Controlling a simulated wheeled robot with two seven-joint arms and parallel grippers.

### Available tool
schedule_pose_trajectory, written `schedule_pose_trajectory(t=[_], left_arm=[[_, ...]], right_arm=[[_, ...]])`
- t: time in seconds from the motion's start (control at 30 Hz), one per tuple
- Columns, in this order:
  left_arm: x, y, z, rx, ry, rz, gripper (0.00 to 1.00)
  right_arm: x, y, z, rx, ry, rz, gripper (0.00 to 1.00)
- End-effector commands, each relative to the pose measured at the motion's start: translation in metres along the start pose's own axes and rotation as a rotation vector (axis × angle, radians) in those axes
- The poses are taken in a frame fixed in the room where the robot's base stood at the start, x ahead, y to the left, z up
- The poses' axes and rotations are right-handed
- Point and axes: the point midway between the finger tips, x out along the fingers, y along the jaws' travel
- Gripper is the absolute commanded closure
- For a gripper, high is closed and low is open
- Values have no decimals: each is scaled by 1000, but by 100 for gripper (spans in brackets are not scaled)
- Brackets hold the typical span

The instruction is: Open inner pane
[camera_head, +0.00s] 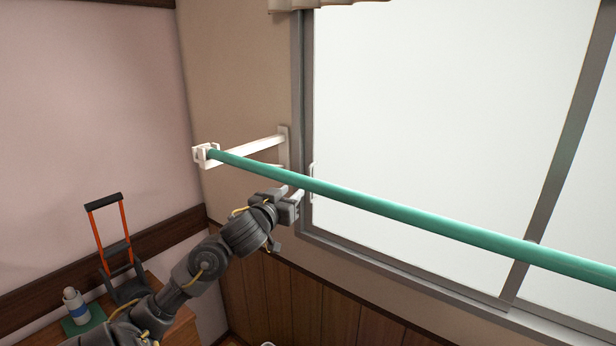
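The window fills the right of the head view. Its inner pane (440,110) is a large pale sheet in a grey frame, with a small white handle (313,183) at its left edge. My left gripper (297,198) is just left of this handle, below the green pole. The gripper's fingers are small and partly hidden behind the pole and its own body. I cannot tell whether they touch the handle or how far apart they are. My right gripper is not in view.
A green pole (400,212) runs across in front of the window, held at its left end by a white bracket (250,149). At the lower left, a hand cart (120,255) with orange bars and a bottle (75,304) stand on a wooden surface.

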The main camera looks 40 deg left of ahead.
Motion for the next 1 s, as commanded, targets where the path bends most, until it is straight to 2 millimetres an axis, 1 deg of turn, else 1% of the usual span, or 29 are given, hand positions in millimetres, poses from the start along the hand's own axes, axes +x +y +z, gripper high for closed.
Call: schedule_pose_trajectory(t=[0.07, 0.17, 0.27, 0.5, 0.63, 0.8, 1.0], left_arm=[[3, 0, 1, -1, -1, 0, 67], [12, 0, 1, -1, -3, -1, 67], [28, 0, 0, -1, -2, -1, 67], [73, 0, -1, -2, -4, -1, 67], [92, -1, -1, -1, -3, -2, 67], [106, 0, 1, 1, -3, -1, 67], [109, 0, 2, 1, -3, 0, 67]], right_arm=[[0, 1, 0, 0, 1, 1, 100], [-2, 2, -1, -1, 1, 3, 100], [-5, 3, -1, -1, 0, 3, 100], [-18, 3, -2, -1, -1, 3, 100], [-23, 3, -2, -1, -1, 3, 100], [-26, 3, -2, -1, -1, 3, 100], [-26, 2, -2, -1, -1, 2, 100]])
